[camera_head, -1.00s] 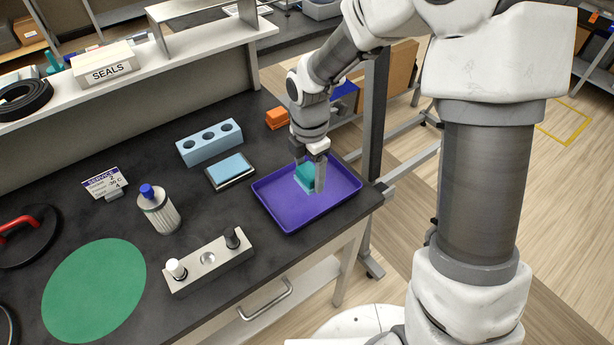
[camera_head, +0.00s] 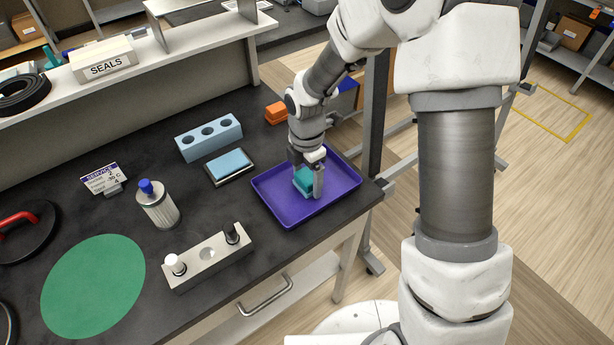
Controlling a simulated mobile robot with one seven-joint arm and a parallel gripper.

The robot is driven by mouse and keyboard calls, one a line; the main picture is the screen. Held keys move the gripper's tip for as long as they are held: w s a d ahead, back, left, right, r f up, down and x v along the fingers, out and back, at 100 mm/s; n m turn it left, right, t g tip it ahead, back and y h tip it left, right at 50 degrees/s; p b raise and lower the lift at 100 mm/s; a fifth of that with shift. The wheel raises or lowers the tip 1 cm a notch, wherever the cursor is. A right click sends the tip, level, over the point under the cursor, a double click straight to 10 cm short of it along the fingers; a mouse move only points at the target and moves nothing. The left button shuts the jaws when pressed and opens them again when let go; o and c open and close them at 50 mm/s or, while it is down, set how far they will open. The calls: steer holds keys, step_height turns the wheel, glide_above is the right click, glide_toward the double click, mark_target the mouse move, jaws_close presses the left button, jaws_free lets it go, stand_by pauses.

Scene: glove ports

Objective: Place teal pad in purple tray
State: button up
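The teal pad (camera_head: 303,182) is between the fingers of my gripper (camera_head: 308,178), inside the outline of the purple tray (camera_head: 270,205). My gripper points down, with one finger on each side of the pad, and looks shut on it. The near finger covers the pad's right edge. The pad is low over the tray floor; I cannot tell if it touches the floor. The purple tray is otherwise empty and sits at the right end of the dark bench.
Left of the tray lie a light-blue pad on a dark base (camera_head: 230,167) and a blue block with holes (camera_head: 208,138). Orange blocks (camera_head: 276,112) stand behind the tray. A metal fixture (camera_head: 208,258) with two pegs is at front left. A grey post (camera_head: 375,130) rises beyond the bench's right end.

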mark_target(307, 176)
steer(key=shift+o, duration=0.8)
steer(key=shift+r, duration=0.1)
steer(key=s+d+r+m+t+p, duration=0.1)
steer(key=s+d+r+m, duration=0.15)
steer(key=r, duration=0.65)
steer(key=s+d+r+m+t, duration=0.1)
steer(key=d+r+m, duration=0.15)
steer(key=r, duration=0.65)
steer(key=s+d+r+m+t, duration=0.1)
steer(key=s+d+r+m, duration=0.2)
steer(key=s+m, duration=0.4)
steer(key=s+d+r+m+t, duration=0.2)
steer(key=s+d+r+m, duration=0.2)
steer(key=s+m, duration=0.4)
steer(key=shift+d+r+m+t, duration=0.25)
steer(key=shift+r+m, duration=0.6)
steer(key=shift+m, duration=1.55)
steer(key=shift+s, duration=0.1)
